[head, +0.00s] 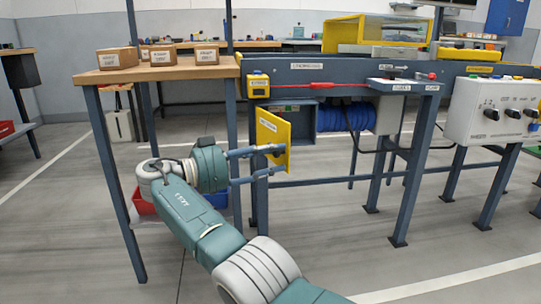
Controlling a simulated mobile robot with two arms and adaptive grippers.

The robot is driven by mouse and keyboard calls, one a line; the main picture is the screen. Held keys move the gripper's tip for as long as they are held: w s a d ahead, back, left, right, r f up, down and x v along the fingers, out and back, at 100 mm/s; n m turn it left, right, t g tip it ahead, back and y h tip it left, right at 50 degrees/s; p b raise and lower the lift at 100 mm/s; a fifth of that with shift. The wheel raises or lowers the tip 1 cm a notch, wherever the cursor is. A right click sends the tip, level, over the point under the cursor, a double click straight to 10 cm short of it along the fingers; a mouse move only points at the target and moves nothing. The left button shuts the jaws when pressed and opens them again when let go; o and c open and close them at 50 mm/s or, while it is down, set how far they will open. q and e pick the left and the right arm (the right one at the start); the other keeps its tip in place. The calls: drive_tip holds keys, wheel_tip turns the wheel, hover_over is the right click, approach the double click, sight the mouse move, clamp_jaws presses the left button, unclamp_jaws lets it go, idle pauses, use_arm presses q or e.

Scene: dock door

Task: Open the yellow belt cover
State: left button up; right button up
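A yellow-framed cover (343,35) with a see-through panel sits on top of the conveyor (350,72); it looks lowered. Below the conveyor, a small yellow door panel (267,130) with a white label stands swung out from a grey box (301,118). My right gripper (281,160) is at the lower part of this panel, its two fingers spread apart, pointing right. The upper finger's tip is by a dark handle (276,150) on the panel; I cannot tell whether it touches. My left gripper is not in view.
A wooden-topped table (165,73) with several small cardboard boxes stands at left, its legs near my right arm. A white control box (491,110) with knobs stands at right. Open floor lies in front.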

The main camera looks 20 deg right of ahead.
drive_tip(key=shift+r, duration=0.15)
wheel_tip(320, 180, up, 10)
idle(0.5)
